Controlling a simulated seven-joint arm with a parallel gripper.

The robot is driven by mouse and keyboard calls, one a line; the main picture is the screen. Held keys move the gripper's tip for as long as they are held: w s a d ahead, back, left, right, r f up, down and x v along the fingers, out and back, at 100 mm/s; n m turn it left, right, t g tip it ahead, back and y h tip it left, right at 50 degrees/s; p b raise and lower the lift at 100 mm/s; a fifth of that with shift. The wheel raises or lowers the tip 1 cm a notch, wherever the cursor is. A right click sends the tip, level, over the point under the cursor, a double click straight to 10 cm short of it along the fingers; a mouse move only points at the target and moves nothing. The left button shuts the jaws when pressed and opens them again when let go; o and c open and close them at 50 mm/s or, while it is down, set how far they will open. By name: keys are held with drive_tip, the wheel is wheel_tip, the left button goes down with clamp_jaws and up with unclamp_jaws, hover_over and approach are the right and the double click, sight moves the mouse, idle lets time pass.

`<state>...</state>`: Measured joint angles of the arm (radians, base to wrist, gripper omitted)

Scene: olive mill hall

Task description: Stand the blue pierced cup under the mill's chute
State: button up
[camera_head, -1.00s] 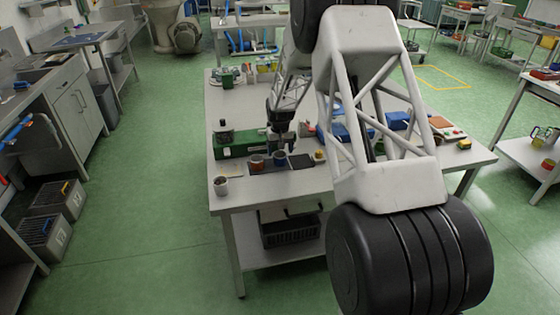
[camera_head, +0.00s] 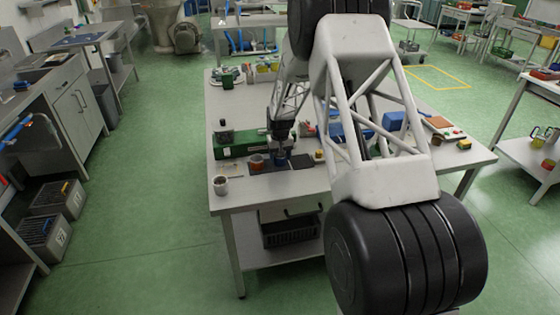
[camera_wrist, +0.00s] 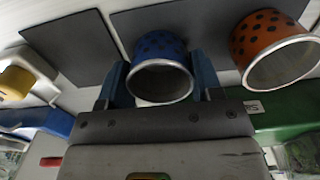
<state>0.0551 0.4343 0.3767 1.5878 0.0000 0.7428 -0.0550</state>
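The blue pierced cup (camera_wrist: 160,45) stands upright on a dark mat in the wrist view, its pale rim toward the camera. It also shows small in the head view (camera_head: 281,163), beneath my gripper (camera_head: 281,151). In the wrist view my gripper (camera_wrist: 160,75) is lowered, with one blue finger on each side of the cup. The fingers look open around it; I cannot tell whether they touch it. The green machine (camera_head: 230,150), apparently the mill, lies left of the gripper in the head view. Its chute cannot be made out.
An orange pierced cup (camera_wrist: 268,32) stands close beside the blue one. A separate dark square plate (camera_wrist: 70,50) and a yellow item (camera_wrist: 15,82) are on the other side. A grey cup (camera_head: 220,186) stands near the table's front left corner. Blue bins lie right of my arm.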

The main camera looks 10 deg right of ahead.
drive_tip(key=shift+c, duration=0.9)
drive_tip(key=shift+r, duration=0.2)
wheel_tip(320, 180, up, 6)
drive_tip(key=shift+r, duration=0.15)
idle(0.4)
idle(0.3)
drive_tip(key=s+a, duration=0.2)
drive_tip(key=a, duration=1.8)
drive_tip(key=shift+s+a, duration=0.25)
drive_tip(key=shift+a, duration=0.15)
drive_tip(key=shift+f, duration=0.25)
